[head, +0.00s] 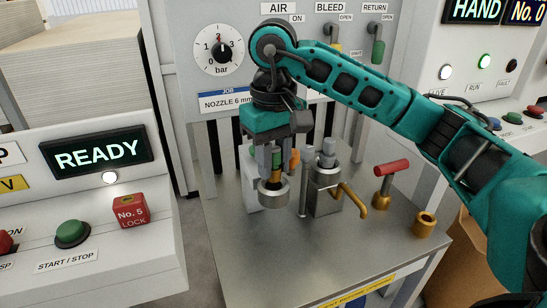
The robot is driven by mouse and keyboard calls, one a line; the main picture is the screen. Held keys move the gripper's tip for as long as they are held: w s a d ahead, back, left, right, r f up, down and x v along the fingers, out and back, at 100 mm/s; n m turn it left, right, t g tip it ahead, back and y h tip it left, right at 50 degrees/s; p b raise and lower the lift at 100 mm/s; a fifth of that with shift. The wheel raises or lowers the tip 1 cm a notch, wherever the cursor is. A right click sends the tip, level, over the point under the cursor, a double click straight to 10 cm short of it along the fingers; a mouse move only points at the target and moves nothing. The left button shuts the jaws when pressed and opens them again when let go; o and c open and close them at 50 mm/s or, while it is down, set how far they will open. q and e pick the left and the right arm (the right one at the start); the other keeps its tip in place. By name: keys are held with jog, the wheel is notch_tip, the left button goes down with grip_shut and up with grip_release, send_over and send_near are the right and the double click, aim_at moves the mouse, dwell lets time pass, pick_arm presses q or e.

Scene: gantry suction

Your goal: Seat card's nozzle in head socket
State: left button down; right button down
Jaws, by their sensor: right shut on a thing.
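The job card (222,103) hangs on the panel and reads "NOZZLE 6 m…", its right part hidden behind my right arm. My right gripper (272,172) points straight down above the steel table. It is shut on a slim nozzle (278,159) with a green band and brass-coloured parts, mostly hidden between the fingers. Directly below is a round grey metal ring (273,196), perhaps the head socket; I cannot tell whether the nozzle is inside it. Beside it on the right stands a grey block (325,196) with a brass lever (352,196). My left gripper is not in view.
A red-handled brass valve (391,168) and a brass ring (425,224) stand on the table's right side. The table's front (300,270) is clear. At left is a console with a READY display (97,153) and a red No. 5 lock (131,211).

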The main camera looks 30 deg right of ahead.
dwell(0.4)
jog(key=shift+b, duration=0.35)
dwell(0.5)
dwell(0.4)
dwell(0.4)
jog(key=shift+f, duration=0.15)
jog(key=shift+f+b, duration=1.2)
jog(key=shift+b, duration=0.1)
